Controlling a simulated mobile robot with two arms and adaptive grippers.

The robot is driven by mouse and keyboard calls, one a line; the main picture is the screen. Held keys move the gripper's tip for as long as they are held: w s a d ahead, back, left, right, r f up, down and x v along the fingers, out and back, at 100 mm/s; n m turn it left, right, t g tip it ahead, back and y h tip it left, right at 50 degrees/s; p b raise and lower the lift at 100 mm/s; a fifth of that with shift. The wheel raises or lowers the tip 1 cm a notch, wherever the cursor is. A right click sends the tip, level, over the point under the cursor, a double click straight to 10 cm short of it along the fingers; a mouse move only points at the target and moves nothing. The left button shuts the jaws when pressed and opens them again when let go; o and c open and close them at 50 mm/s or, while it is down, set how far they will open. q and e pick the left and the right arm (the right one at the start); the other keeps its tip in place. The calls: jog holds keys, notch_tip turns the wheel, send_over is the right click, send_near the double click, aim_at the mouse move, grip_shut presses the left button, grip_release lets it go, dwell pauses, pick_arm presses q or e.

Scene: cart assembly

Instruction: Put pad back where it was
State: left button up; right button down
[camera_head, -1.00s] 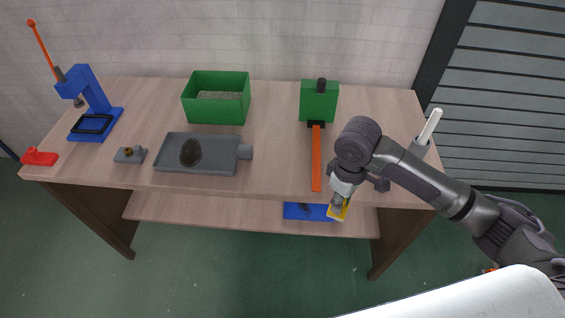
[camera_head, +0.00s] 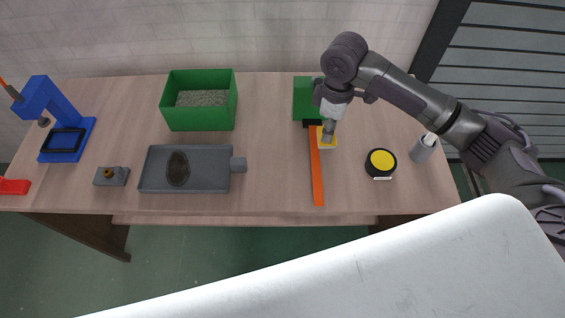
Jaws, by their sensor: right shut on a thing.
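My right gripper (camera_head: 328,130) is shut on a small yellow square pad (camera_head: 327,144). It holds the pad over the tabletop, overlapping the orange bar (camera_head: 316,180) of the green stand (camera_head: 305,90) in the picture. I cannot tell whether the pad touches anything. A round black holder with a yellow top (camera_head: 381,163) sits on the table to the right of the gripper. My left gripper is not in view.
On the table (camera_head: 270,185) stand a green bin (camera_head: 200,120), a grey tray (camera_head: 215,180) with a dark oval patch, a small grey block (camera_head: 112,177), a blue press (camera_head: 50,100), a red piece (camera_head: 14,187) and a grey cup (camera_head: 424,150).

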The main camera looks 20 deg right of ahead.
jog(key=s+a+f+p, duration=0.1)
jog(key=a+f, duration=0.1)
jog(key=a, duration=0.1)
jog(key=s+a+f, duration=0.1)
jog(key=a+f, duration=0.1)
jog(key=a, duration=0.2)
jog(key=s+a+f+p, duration=0.1)
jog(key=a+f, duration=0.1)
jog(key=a, duration=0.2)
jog(key=shift+a+f+p, duration=0.1)
jog(key=shift+f+p, duration=0.15)
jog(key=shift+p, duration=0.1)
notch_tip(320, 180, down, 3)
jog(key=shift+s+f+p, duration=0.1)
jog(key=shift+s+p, duration=0.05)
jog(key=shift+p, duration=0.25)
jog(key=shift+f, duration=0.3)
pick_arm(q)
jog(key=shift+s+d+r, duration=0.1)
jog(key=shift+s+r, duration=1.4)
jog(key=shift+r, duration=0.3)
pick_arm(e)
jog(key=shift+f, duration=0.15)
jog(key=c, duration=0.9)
grip_release()
